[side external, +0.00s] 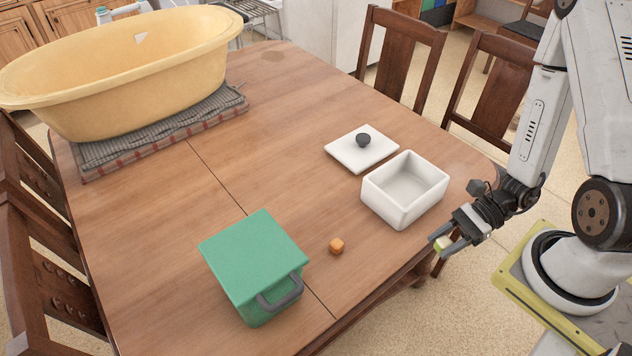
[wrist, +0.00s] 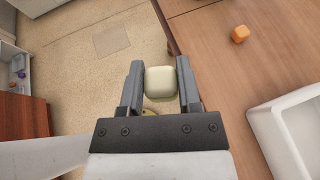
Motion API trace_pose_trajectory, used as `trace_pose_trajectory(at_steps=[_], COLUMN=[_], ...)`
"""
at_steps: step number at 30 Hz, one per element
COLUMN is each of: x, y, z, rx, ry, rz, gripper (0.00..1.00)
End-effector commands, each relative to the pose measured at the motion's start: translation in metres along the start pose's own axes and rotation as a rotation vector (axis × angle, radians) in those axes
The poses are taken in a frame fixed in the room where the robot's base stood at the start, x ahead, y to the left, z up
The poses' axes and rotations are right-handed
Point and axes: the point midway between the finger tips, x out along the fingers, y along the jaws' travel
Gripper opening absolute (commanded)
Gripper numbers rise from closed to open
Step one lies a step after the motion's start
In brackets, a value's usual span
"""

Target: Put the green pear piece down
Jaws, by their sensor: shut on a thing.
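The green pear piece (side external: 442,244) is a small pale green block with rounded edges. My gripper (side external: 447,246) is shut on it near the table's edge at the right, beside the white open box. In the wrist view the pear piece (wrist: 161,82) sits between the two fingers of my gripper (wrist: 161,85) and looks pale cream. Floor shows behind it there, with the table edge to its right.
An open white box (side external: 403,190) stands on the wooden table (side external: 150,240), its lid (side external: 361,149) with a dark knob lying behind it. An orange cube (side external: 336,246) lies beside a green lidded box (side external: 254,262). A yellow tub (side external: 130,75) rests on cloths at the back left. Bare table lies between.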

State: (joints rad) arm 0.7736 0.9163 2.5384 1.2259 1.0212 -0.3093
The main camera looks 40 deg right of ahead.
Motion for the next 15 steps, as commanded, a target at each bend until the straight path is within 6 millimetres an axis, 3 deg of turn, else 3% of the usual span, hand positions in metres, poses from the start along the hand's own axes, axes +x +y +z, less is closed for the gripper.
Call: trace_pose_trajectory(at_steps=[9, 15], x=[-0.053, -0.079], y=[-0.062, -0.083], z=[0.016, 0.024], rx=[0.126, 0.172], ry=[-0.004, -0.022], rz=[-0.307, -0.430], gripper=[0.00, 0.00])
